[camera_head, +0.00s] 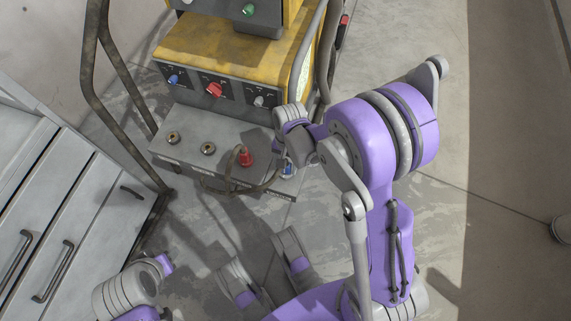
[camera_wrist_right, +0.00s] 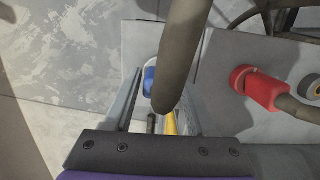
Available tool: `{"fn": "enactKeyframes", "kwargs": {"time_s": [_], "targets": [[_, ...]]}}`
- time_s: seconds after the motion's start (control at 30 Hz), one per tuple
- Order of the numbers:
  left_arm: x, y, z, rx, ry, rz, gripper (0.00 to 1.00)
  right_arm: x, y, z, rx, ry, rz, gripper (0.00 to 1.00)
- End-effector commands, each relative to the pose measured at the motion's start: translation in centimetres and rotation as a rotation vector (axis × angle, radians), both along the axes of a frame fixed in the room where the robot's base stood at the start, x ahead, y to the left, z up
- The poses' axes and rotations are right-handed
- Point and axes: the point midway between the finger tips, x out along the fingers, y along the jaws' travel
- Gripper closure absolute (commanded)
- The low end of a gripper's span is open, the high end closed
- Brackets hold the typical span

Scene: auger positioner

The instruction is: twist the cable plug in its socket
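The blue plug (camera_head: 288,168) sits at the right end of the grey lower socket panel (camera_head: 185,152). It also shows in the right wrist view (camera_wrist_right: 150,78), partly hidden by a thick dark cable (camera_wrist_right: 184,50). My right gripper (camera_head: 287,158) is at the blue plug, and its wrist hides part of the plug in the head view. In the right wrist view the fingers of my right gripper (camera_wrist_right: 166,85) are apart, on either side of the blue plug and cable; a gap shows beside the plug. A red plug (camera_head: 246,158) with a cable is in the panel further left.
The yellow machine (camera_head: 215,50) with several coloured knobs stands behind the panel. A dark bent tube frame (camera_head: 122,140) and grey drawers (camera_head: 50,210) are on the left. The concrete floor at the right is mostly clear.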

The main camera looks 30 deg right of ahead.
Motion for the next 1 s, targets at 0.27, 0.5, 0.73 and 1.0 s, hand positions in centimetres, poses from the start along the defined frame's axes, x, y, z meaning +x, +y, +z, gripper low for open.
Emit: {"fn": "enactKeyframes", "kwargs": {"time_s": [0.27,0.5,0.73,1.0], "targets": [[0.0,0.0,0.0,0.0,0.0,0.0,0.5,0.0,0.0,0.0,0.001,-0.001,-0.001,0.2],[-0.1,0.0,0.4,0.0,-0.001,0.0,0.5,0.0,-0.1,0.9,0.0,-0.001,-0.002,0.2],[-0.3,0.0,2.2,0.0,-0.007,0.0,0.5,0.4,-0.6,5.4,0.0,-0.001,-0.002,0.2],[-0.4,0.0,3.8,0.0,-0.012,0.0,0.5,0.9,-1.1,9.8,0.0,-0.001,-0.002,0.2]]}}
